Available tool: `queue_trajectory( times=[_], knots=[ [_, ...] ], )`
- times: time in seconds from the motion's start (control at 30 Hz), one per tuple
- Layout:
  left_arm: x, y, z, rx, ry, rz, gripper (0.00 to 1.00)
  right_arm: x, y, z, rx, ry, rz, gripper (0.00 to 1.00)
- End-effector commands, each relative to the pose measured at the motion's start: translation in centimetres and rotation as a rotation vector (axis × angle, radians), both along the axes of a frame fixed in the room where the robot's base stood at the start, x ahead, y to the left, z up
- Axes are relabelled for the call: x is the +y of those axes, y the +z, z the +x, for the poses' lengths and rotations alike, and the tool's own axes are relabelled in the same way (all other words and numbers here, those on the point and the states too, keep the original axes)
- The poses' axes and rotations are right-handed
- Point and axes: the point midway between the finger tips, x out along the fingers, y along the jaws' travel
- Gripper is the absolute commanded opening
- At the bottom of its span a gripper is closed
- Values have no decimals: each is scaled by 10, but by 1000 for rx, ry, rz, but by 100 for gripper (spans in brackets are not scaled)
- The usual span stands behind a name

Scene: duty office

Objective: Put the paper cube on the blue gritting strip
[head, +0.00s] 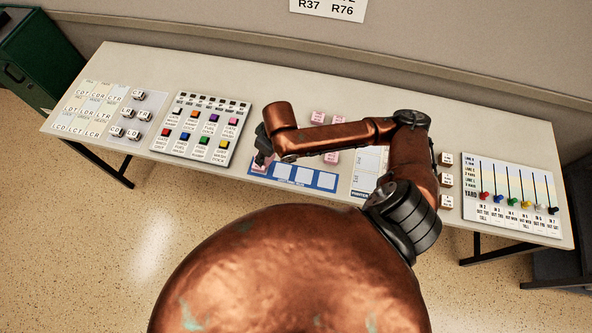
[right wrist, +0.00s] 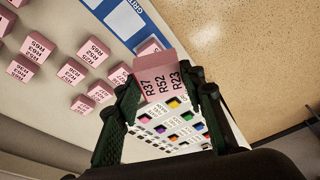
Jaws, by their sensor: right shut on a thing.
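My right gripper (head: 262,158) is above the left end of the blue gritting strip (head: 294,174) in the head view. In the right wrist view my right gripper (right wrist: 170,90) is shut on a pink paper cube (right wrist: 158,82) marked R37, R52, R23. The blue strip (right wrist: 104,12) with white squares runs along the top there. Another pink cube (right wrist: 149,46) shows partly behind the held one, at the strip's end. Whether the held cube touches anything below is hidden. My left gripper is not in view.
Several loose pink cubes (right wrist: 72,71) lie on the table beside the strip. A button panel (head: 201,128) is left of the gripper, with letter cubes (head: 133,114) farther left. A slider panel (head: 512,196) is at the right. My arm hides part of the table.

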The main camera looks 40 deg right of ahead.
Motion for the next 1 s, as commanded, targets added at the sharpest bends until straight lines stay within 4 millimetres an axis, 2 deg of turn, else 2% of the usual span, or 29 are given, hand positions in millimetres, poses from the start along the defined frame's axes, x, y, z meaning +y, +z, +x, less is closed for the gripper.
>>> queue_trajectory(
  times=[0.03,0.1,0.23,0.4,0.53,0.63,0.7,1.0],
  knots=[
    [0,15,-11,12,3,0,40,-1,-3,-18,10,39,7,13],
    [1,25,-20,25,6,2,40,-2,-12,-38,8,102,11,13],
    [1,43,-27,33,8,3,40,-6,-24,-74,-3,209,13,13],
    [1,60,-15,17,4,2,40,-9,-31,-112,-21,314,8,13],
    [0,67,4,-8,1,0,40,-11,-34,-129,-31,360,2,13],
    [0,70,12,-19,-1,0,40,-13,-36,-131,-35,376,-2,13],
    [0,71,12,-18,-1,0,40,-16,-40,-125,-36,381,-6,13],
    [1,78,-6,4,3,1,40,-39,-69,-62,-37,377,-4,13]
  ],
)
